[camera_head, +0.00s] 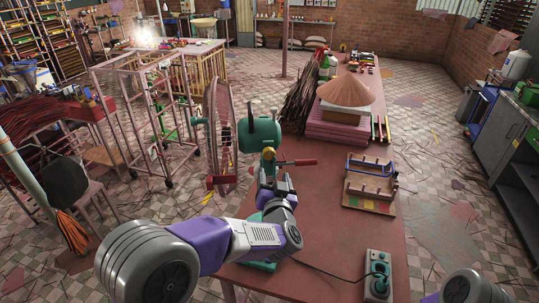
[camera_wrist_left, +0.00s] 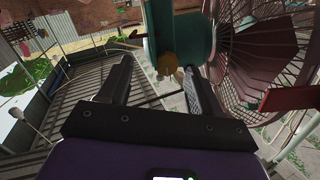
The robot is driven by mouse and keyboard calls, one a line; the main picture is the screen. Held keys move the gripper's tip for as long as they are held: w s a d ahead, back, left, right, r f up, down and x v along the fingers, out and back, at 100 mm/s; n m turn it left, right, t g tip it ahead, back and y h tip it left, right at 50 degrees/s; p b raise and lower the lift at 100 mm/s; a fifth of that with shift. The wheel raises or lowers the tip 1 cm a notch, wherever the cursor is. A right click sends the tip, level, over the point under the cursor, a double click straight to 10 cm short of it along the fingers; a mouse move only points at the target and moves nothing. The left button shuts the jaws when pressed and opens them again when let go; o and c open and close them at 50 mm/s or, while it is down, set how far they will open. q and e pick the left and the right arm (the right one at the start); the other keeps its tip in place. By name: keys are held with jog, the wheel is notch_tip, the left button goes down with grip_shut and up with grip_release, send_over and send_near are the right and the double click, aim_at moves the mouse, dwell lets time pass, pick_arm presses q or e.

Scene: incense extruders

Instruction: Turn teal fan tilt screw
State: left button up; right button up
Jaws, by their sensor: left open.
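The teal fan (camera_head: 259,132) stands at the left edge of the red table, its round wire cage (camera_head: 219,128) facing left. In the left wrist view its teal body (camera_wrist_left: 187,30) is at the top centre and its cage (camera_wrist_left: 262,60) at the right. A brass-coloured tilt screw (camera_wrist_left: 168,65) sits below the teal body, and a yellowish part shows in the head view (camera_head: 268,155). My left gripper (camera_head: 272,178) is open just below the fan head. In the wrist view its fingers (camera_wrist_left: 157,68) lie either side of the screw; contact cannot be told. My right gripper is out of view.
A red-handled part (camera_head: 297,162) projects right from the fan. Metal frame carts (camera_head: 150,120) stand left. The table's middle is mostly clear.

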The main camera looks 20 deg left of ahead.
aim_at(269, 155)
pick_arm(q)
jog(key=shift+y, duration=0.3)
jog(key=w+a, duration=0.1)
jog(key=w, duration=0.1)
jog(key=w+a+r+p, duration=0.1)
jog(key=w, duration=0.1)
jog(key=w+a+r, duration=0.1)
jog(key=w, duration=0.2)
jog(key=shift+r+p, duration=0.2)
jog(key=shift+p, duration=0.1)
jog(key=shift+s, duration=0.1)
jog(key=shift+c, duration=0.5)
jog(key=shift+n, duration=0.3)
jog(key=c, duration=0.9)
